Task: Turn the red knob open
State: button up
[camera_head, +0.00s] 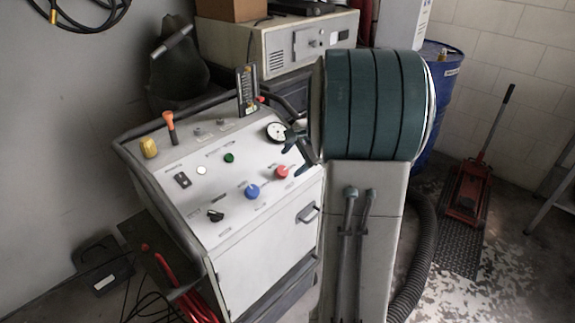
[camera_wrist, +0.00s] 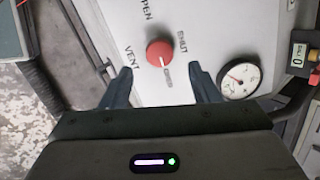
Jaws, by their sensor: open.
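The red knob (camera_head: 281,171) sits on the sloped white panel of a control cabinet (camera_head: 262,255). In the wrist view the round red knob (camera_wrist: 160,53) has a light mark near its lower edge. The lettering around it reads OPEN at upper left, SHUT at right and VENT at lower left. My gripper (camera_wrist: 160,78) is open and empty, with one dark finger on each side below the knob. In the head view my gripper (camera_head: 297,152) is just right of and above the knob, apart from it as far as I can tell.
A pressure gauge (camera_wrist: 239,80) lies right of the fingers. A blue knob (camera_head: 252,191), a green button (camera_head: 229,158) and an upright handheld meter (camera_head: 247,90) are on the panel. A dark rail (camera_head: 150,185) edges the cabinet. A blue drum (camera_head: 440,100) stands behind.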

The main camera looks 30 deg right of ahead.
jog(key=v, duration=0.8)
jog(key=shift+r+p, duration=0.25)
jog(key=shift+p, duration=0.1)
jog(key=shift+s, duration=0.15)
